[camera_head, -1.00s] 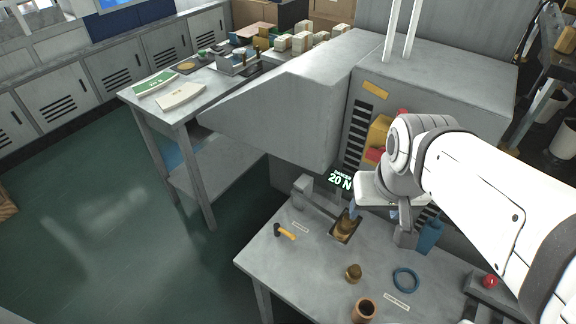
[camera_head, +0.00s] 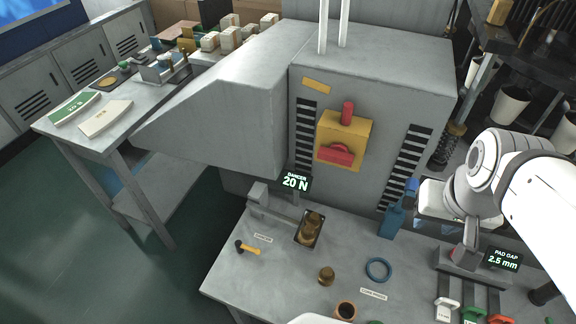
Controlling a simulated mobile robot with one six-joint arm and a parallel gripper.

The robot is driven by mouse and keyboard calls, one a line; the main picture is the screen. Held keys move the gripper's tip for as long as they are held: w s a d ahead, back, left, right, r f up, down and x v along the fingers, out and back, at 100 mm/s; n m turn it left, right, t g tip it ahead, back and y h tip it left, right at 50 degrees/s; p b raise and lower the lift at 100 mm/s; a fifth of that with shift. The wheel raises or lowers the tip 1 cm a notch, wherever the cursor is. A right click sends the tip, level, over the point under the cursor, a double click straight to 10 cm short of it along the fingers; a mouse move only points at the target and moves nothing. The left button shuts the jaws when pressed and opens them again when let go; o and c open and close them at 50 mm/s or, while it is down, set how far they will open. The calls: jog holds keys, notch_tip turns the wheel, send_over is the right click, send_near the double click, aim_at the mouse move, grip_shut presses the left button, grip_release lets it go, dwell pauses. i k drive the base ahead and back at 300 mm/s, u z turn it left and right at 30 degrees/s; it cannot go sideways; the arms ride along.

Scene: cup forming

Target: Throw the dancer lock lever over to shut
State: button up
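A small lever-like piece with a black head and a yellow-orange handle (camera_head: 247,248) lies at the left of the grey bench (camera_head: 240,280), beside a small label (camera_head: 263,238) too blurred to read surely. I cannot tell whether it is the dancer lock lever or whether it is shut. The dancer display (camera_head: 295,182) behind it reads 20 N. My gripper (camera_head: 464,238) is at the right, near the pad gap display (camera_head: 502,259) and well away from that piece. Its fingers are partly hidden by my wrist, so their opening is unclear.
A brass-coloured part (camera_head: 311,228) sits in a bench opening, with another (camera_head: 326,276) in front. The machine (camera_head: 375,65) carries a yellow box with red handles (camera_head: 341,139).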

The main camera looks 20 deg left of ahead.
aim_at(240, 247)
jog(key=z, duration=0.15)
jog(key=k, duration=1.85)
jog(key=u, duration=1.05)
jog(key=i, duration=1.65)
jog(key=u, duration=0.05)
